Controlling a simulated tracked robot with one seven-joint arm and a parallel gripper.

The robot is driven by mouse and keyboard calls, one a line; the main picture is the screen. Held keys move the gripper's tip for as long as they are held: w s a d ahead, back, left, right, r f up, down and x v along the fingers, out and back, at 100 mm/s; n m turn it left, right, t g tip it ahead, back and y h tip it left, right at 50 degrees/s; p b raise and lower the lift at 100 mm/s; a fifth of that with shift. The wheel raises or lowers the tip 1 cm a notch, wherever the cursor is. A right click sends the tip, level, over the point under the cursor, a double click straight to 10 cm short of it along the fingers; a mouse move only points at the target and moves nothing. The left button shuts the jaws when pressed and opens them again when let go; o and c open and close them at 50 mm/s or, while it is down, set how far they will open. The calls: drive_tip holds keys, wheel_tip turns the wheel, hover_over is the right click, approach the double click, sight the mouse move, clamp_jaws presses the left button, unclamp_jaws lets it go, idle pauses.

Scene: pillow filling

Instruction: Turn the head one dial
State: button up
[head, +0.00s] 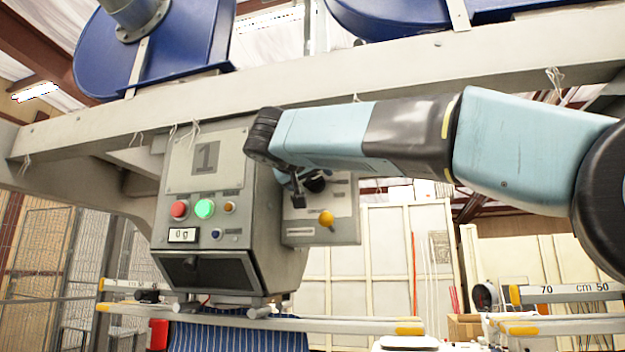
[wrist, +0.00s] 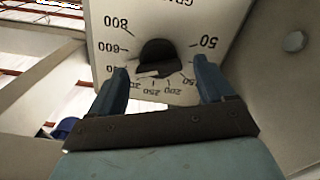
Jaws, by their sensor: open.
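The head one box (head: 205,215) is a grey unit marked "1", with a small side panel (head: 345,225) at its right. The black dial (head: 314,184) sits on that side panel, partly hidden behind my gripper in the head view. In the wrist view the dial (wrist: 158,57) is a round black knob on a pale plate with a ring of numbers, seen upside down. My gripper (wrist: 158,72) is open, with one finger on each side of the dial. Whether the fingers touch it I cannot tell. My gripper (head: 298,190) is in front of the panel in the head view.
An orange knob (head: 326,218) is just below the dial. Red (head: 180,209) and green (head: 205,208) buttons and a display (head: 183,235) reading "0 g" are on the box front. A striped blue pillow cover (head: 240,335) hangs beneath. A beam (head: 320,87) crosses above my arm.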

drive_tip(key=shift+x, duration=0.85)
drive_tip(key=c, duration=1)
drive_tip(key=shift+d, duration=0.2)
drive_tip(key=shift+c, duration=0.2)
drive_tip(key=shift+a, duration=0.1)
drive_tip(key=shift+n, duration=0.3)
